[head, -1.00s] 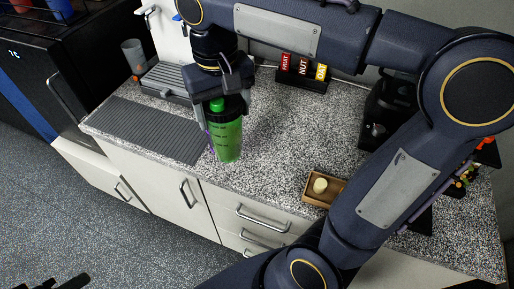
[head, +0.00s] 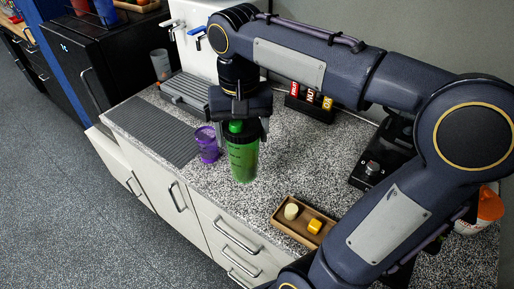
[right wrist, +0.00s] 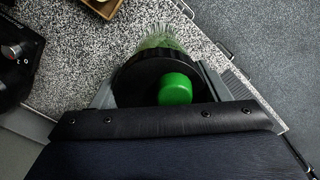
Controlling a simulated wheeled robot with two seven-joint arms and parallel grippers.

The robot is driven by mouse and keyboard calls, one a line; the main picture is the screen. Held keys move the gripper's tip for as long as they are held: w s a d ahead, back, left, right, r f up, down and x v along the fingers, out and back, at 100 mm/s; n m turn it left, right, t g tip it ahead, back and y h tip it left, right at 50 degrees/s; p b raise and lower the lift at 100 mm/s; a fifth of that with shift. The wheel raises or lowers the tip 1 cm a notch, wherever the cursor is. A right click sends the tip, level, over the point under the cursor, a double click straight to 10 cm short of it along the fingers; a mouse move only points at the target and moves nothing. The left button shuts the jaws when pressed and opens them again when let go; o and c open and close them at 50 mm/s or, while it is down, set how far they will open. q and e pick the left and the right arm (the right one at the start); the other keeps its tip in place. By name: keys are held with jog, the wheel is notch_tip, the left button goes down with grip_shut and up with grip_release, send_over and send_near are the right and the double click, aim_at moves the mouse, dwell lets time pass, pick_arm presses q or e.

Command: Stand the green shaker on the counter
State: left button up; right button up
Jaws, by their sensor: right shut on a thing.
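The green shaker (head: 243,162) has a translucent green body, a black lid and a green cap. It is upright in the head view. My right gripper (head: 240,122) is shut on it around the black lid. In the right wrist view the lid and green cap (right wrist: 175,89) sit between the fingers, with the green body partly hidden beneath. The shaker is over the speckled counter (head: 305,160); I cannot tell whether its base touches. My left gripper is not in view.
A purple cup (head: 207,144) stands close left of the shaker. A ribbed grey mat (head: 150,129) lies further left. A wooden tray (head: 283,229) with two small pieces is at front right. A bar box (head: 309,105) stands behind. Speckled counter is clear right of the shaker.

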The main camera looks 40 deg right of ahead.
jog(key=w+d+f, duration=0.3)
jog(key=d+f, duration=0.3)
jog(key=f, duration=0.4)
jog(key=shift+w+d, duration=0.15)
jog(key=shift+d, duration=0.1)
jog(key=shift+f, duration=0.15)
jog(key=o, duration=1.4)
jog(key=shift+o, duration=0.2)
jog(key=p, duration=0.1)
send_near(256, 158)
jog(key=w+d+f, duration=0.2)
jog(key=w+d, duration=0.3)
jog(key=w, duration=0.1)
jog(key=s+a+f, duration=0.1)
jog(key=s, duration=0.1)
jog(key=s+a+f+n+t+y, duration=0.1)
jog(key=s+a, duration=0.1)
jog(key=s+a+f+n+t, duration=0.1)
jog(key=s+f, duration=0.1)
jog(key=s, duration=0.1)
jog(key=shift+a, duration=0.2)
jog(key=s+a+f+n+t+y, duration=0.2)
jog(key=s+a+f+t, duration=0.1)
jog(key=s+a+f, duration=0.3)
jog(key=shift+s+a+f+t+y, duration=0.35)
jog(key=shift+s+f, duration=0.25)
jog(key=shift+f, duration=0.3)
